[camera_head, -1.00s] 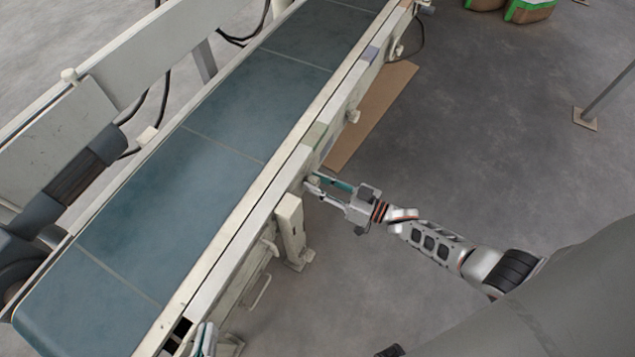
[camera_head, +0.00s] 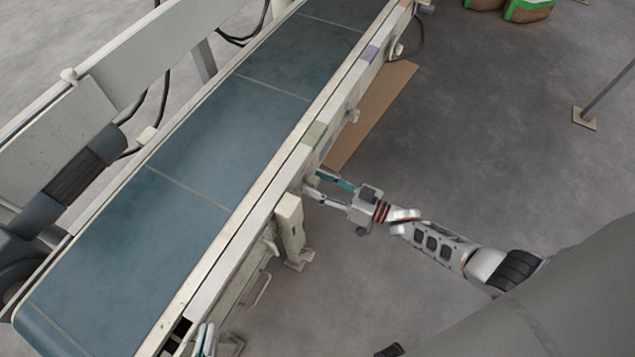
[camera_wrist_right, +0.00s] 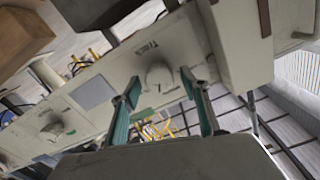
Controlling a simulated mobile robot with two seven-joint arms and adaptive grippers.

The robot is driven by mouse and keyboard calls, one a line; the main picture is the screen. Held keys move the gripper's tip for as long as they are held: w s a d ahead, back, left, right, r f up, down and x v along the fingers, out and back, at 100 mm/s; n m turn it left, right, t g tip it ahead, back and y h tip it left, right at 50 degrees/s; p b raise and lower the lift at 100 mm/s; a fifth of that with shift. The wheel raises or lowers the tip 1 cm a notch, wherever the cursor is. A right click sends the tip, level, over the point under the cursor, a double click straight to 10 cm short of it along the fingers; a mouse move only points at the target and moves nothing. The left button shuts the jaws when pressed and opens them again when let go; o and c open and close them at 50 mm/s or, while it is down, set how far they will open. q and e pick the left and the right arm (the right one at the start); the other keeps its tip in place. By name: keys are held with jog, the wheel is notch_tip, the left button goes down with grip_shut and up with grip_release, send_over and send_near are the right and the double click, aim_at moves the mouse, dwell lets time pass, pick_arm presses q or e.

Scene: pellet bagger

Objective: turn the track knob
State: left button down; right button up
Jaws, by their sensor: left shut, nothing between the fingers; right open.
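The track knob (camera_wrist_right: 159,77) is a pale round knob on the conveyor's side panel, below a label that reads like "TRACK" in the right wrist view. My right gripper (camera_wrist_right: 161,88) is open, its two fingers on either side of the knob and apart from it as far as I can tell. In the head view my right gripper (camera_head: 313,183) points at the conveyor's side rail, where the knob is too small to make out. My left gripper (camera_head: 206,340) is shut and empty at the bottom edge, beside the conveyor frame, only partly in view.
The conveyor's blue-green belt (camera_head: 215,140) runs diagonally. A second knob (camera_wrist_right: 52,131) and a grey plate (camera_wrist_right: 93,92) are on the same panel. A support post (camera_head: 290,228) stands close to my right gripper.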

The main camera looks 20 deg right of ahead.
jog(key=v, duration=1.1)
jog(key=shift+s, duration=0.2)
jog(key=shift+d, duration=0.15)
